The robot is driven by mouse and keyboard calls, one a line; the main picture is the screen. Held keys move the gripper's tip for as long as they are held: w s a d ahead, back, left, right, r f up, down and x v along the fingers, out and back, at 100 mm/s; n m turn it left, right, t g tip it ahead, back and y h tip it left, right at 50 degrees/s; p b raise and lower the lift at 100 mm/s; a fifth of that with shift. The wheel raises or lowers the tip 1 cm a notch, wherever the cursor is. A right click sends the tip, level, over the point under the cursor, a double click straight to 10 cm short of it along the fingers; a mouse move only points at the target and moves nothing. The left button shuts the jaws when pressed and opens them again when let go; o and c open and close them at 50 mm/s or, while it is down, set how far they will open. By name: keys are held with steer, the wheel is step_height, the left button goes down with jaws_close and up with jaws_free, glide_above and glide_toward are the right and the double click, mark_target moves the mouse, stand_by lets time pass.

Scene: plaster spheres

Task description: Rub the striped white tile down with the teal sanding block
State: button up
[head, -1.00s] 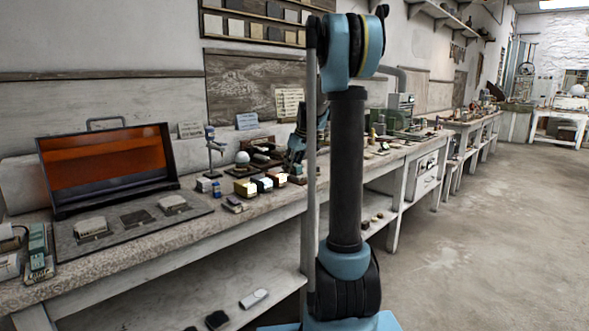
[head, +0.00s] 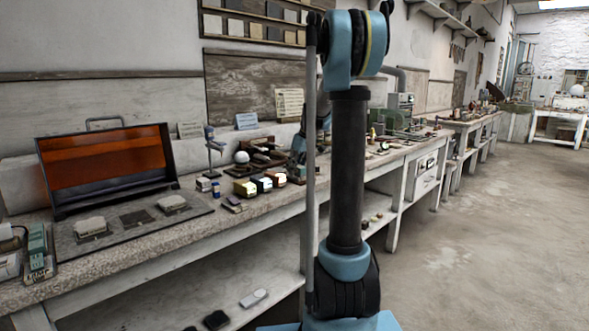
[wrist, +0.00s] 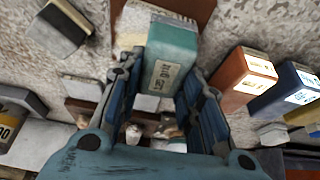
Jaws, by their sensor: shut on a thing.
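The teal sanding block (wrist: 171,58), with a pale printed label, is between the fingers of my gripper (wrist: 163,92) in the wrist view. My gripper is shut on it. The striped white tile (wrist: 136,22) lies just beyond the block at the top of the wrist view, on a brown board. The block overlaps part of the tile in this view; I cannot tell whether they touch. In the head view, my gripper end is mostly hidden behind my own arm, over the bench, and I cannot make out the held block or tile there.
An orange block (wrist: 243,78) and a dark blue block (wrist: 290,92), both labelled, stand right of my gripper. A dark-and-white block (wrist: 60,28) lies at upper left. On the bench (head: 150,255) are an open orange-lined case (head: 105,165) and a small stand (head: 213,150).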

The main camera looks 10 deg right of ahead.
steer(key=shift+s+d, duration=0.5)
steer(key=shift+s, duration=0.15)
steer(key=shift+w+a, duration=0.65)
steer(key=shift+w, duration=0.25)
steer(key=shift+w+a, duration=0.6)
steer(key=shift+w, duration=0.25)
steer(key=shift+s+r, duration=0.1)
steer(key=shift+s+d+r, duration=0.6)
steer(key=shift+s+r, duration=0.05)
steer(key=shift+s, duration=0.15)
steer(key=shift+w+d, duration=0.1)
steer(key=shift+d, duration=0.05)
steer(key=shift+w+d+f, duration=0.1)
steer(key=shift+w+d, duration=0.2)
steer(key=shift+d, duration=0.25)
steer(key=shift+w+d+f, duration=0.1)
steer(key=shift+w+d, duration=0.2)
steer(key=shift+d, duration=0.25)
